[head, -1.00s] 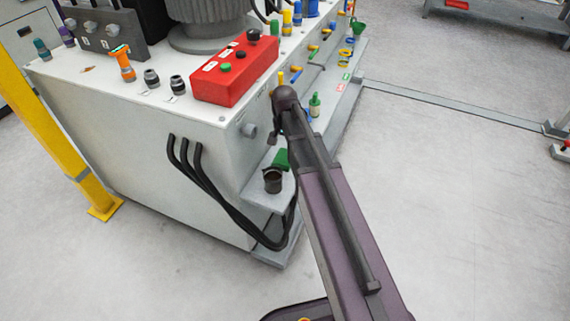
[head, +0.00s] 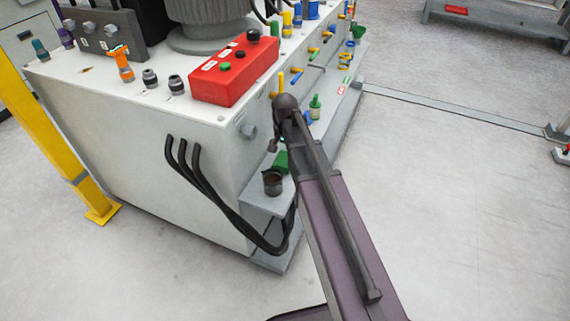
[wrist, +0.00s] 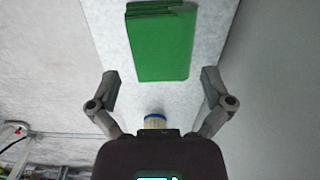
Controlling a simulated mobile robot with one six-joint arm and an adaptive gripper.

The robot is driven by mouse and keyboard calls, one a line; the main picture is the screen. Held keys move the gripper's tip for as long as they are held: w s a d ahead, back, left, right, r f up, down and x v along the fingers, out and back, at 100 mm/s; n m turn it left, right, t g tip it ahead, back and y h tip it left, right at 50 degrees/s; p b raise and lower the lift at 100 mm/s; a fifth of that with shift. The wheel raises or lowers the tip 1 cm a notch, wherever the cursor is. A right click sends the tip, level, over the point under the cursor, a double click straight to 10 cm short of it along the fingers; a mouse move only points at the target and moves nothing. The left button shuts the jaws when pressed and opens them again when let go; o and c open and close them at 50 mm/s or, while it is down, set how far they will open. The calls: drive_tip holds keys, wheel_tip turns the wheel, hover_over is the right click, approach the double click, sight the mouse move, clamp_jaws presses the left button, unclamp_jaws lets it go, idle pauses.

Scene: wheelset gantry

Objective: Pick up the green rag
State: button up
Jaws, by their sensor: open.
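The green rag (wrist: 161,48) lies folded on a light grey ledge (wrist: 108,25) in the wrist view. In the head view the rag (head: 281,161) shows as a small green patch on the ledge at the side of the white machine, partly hidden by my arm. My gripper (wrist: 158,88) is open and empty in the wrist view, its two fingers spread wide with the rag ahead of and between their lines. The fingers do not appear to touch the rag. In the head view the gripper is mostly hidden behind my arm.
A dark cup (head: 272,183) stands on the ledge close to the rag. A green bottle (head: 315,107) stands farther along the ledge. A red control box (head: 235,72) sits on the machine top. Black hoses (head: 215,195) loop down its side.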

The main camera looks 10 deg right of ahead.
sight(285, 159)
drive_tip(key=shift+s+d+f+b, duration=0.1)
drive_tip(key=shift+f+b, duration=1.8)
drive_tip(key=shift+f, duration=0.25)
drive_tip(key=c, duration=0.8)
